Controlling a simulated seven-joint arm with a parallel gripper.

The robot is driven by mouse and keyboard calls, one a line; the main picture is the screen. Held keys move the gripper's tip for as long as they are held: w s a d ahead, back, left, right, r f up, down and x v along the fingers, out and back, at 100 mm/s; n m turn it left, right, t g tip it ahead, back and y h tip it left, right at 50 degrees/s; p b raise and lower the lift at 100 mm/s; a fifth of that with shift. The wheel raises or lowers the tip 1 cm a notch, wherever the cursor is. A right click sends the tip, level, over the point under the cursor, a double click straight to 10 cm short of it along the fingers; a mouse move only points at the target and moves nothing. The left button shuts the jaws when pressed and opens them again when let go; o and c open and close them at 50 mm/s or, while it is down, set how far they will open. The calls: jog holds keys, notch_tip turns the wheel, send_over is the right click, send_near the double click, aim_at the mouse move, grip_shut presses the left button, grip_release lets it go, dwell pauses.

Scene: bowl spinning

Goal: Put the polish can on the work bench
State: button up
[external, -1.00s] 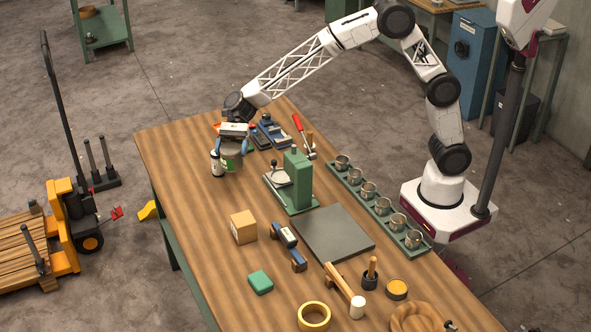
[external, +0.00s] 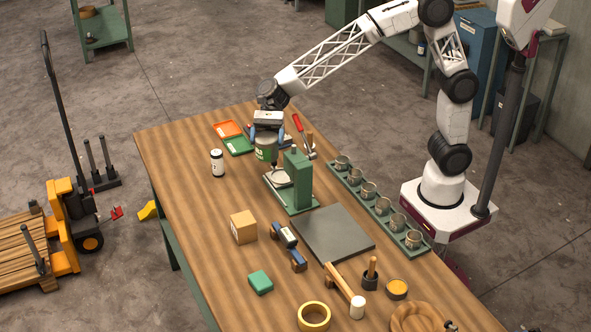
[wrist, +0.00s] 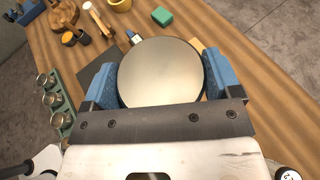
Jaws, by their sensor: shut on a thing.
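The polish can, a green-banded can (external: 265,149), is held upright between the blue fingers of my gripper (external: 267,132) in the external view. It is over the back part of the wooden work bench (external: 190,185), just behind and left of the green press, and seems to be above the bench top; the exact gap is hard to tell. In the wrist view, its round metallic lid (wrist: 161,73) sits between the two blue fingers of my gripper (wrist: 160,80). Its underside is hidden there.
The green press (external: 298,182) stands close to the can. Orange (external: 228,129) and green (external: 239,146) trays lie behind. A cardboard box (external: 243,227) is nearer.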

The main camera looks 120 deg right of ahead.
jog(key=s+a+f, duration=0.1)
jog(key=s+a, duration=0.5)
jog(key=s, duration=0.5)
jog(key=s+a+f+n+g, duration=0.1)
jog(key=s+a, duration=0.5)
jog(key=s, duration=0.4)
jog(key=s+a+f, duration=0.1)
jog(key=s+a, duration=0.5)
jog(key=s, duration=0.5)
notch_tip(320, 180, down, 13)
jog(key=shift+w+f+y, duration=0.15)
jog(key=shift+f+y, duration=0.05)
jog(key=shift+y, duration=0.1)
jog(key=shift+w+a, duration=0.1)
jog(key=w+a, duration=0.1)
jog(key=w, duration=0.6)
jog(key=w+a+f, duration=0.1)
jog(key=w+a, duration=0.1)
jog(key=w, duration=0.6)
jog(key=shift+w+a+f, duration=0.2)
jog(key=shift+a+f, duration=0.05)
jog(key=shift+f, duration=1.7)
jog(key=shift+f, duration=0.1)
